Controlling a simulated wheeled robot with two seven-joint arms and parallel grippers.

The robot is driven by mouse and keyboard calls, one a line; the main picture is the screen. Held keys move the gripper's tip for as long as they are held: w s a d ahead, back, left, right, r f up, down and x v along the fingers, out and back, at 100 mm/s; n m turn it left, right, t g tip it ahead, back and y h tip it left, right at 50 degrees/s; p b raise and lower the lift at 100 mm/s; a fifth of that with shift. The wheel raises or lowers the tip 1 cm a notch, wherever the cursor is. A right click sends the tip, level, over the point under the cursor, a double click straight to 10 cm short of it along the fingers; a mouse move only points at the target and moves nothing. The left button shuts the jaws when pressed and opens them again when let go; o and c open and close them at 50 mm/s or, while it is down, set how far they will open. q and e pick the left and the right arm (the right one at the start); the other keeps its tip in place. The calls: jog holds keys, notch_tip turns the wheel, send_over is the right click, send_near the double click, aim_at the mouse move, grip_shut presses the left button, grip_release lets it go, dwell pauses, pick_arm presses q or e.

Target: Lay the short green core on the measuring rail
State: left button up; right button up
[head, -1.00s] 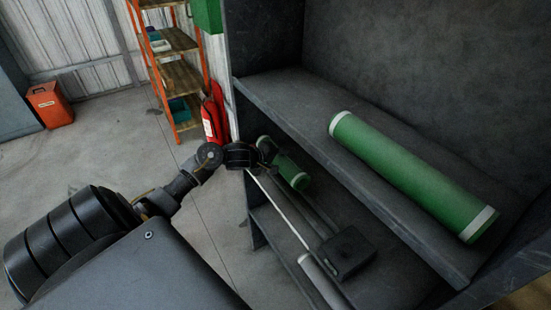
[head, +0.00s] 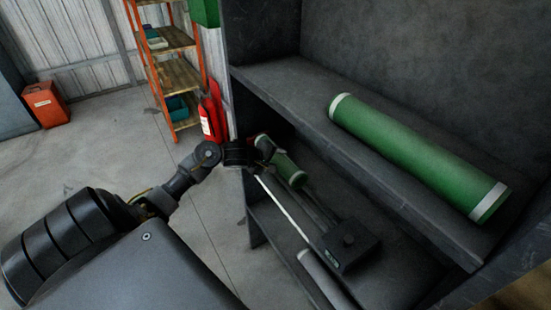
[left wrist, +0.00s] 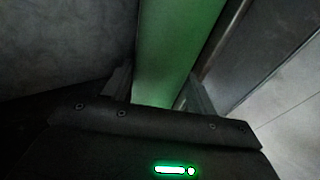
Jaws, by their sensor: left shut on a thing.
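The short green core (head: 290,172), with a pale end band, is in the lower bay of the dark rack. My left gripper (head: 263,152) is shut on it near its far end. In the left wrist view the green core (left wrist: 178,45) runs between the two fingers. The measuring rail (head: 285,208) has a pale strip and a black box (head: 350,247) at its near end. The core lies along the rail's far part; I cannot tell whether it touches the rail. My right gripper is not in view.
A longer green core (head: 415,155) lies on the upper shelf (head: 300,105), above the rail. A grey roll (head: 322,277) lies beside the box. A red extinguisher (head: 212,115) and an orange rack (head: 150,65) stand behind the arm.

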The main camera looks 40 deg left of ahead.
pick_arm(q)
jog(key=shift+s+a+f, duration=0.1)
jog(key=shift+a+f, duration=0.15)
jog(key=shift+f, duration=0.05)
jog(key=o, duration=1.3)
jog(key=shift+f, duration=0.1)
jog(key=shift+s+f, duration=0.1)
jog(key=shift+s, duration=0.1)
jog(key=d+r+p+v, duration=0.1)
jog(key=p+v, duration=0.1)
jog(key=v, duration=0.8)
jog(key=shift+a+r, duration=0.3)
jog(key=shift+r, duration=0.05)
